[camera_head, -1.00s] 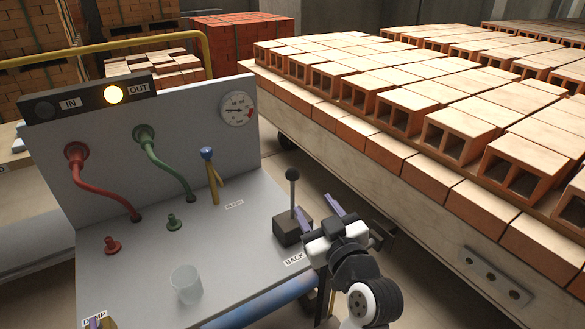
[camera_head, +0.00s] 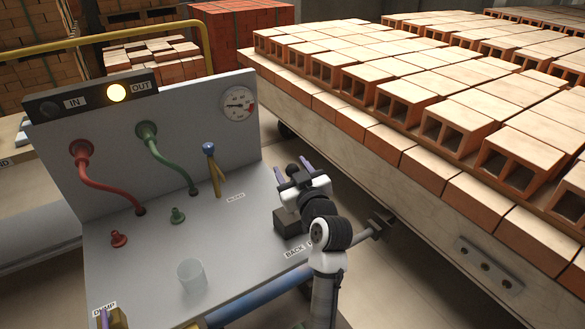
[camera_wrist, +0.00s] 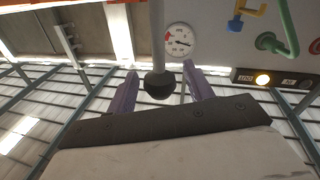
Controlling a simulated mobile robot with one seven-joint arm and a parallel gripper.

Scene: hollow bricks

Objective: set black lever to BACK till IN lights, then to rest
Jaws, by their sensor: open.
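The black lever's ball knob (camera_wrist: 160,86) shows in the wrist view between the two purple fingers of my open gripper (camera_wrist: 157,88), with a visible gap on each side. In the head view my gripper (camera_head: 291,172) is at the knob's height over the lever's dark base (camera_head: 287,222); my wrist hides most of the rod. The BACK label (camera_head: 294,253) lies on the near side of the base. The OUT lamp (camera_head: 117,92) glows yellow and the IN lamp (camera_head: 50,109) is dark; the lit lamp also shows in the wrist view (camera_wrist: 263,79).
The grey panel holds a gauge (camera_head: 238,103), a red hose (camera_head: 100,185), a green hose (camera_head: 170,160) and a blue-topped yellow lever (camera_head: 213,170). A clear cup (camera_head: 192,275) stands at the front. A brick-laden cart (camera_head: 400,190) stands close on the right.

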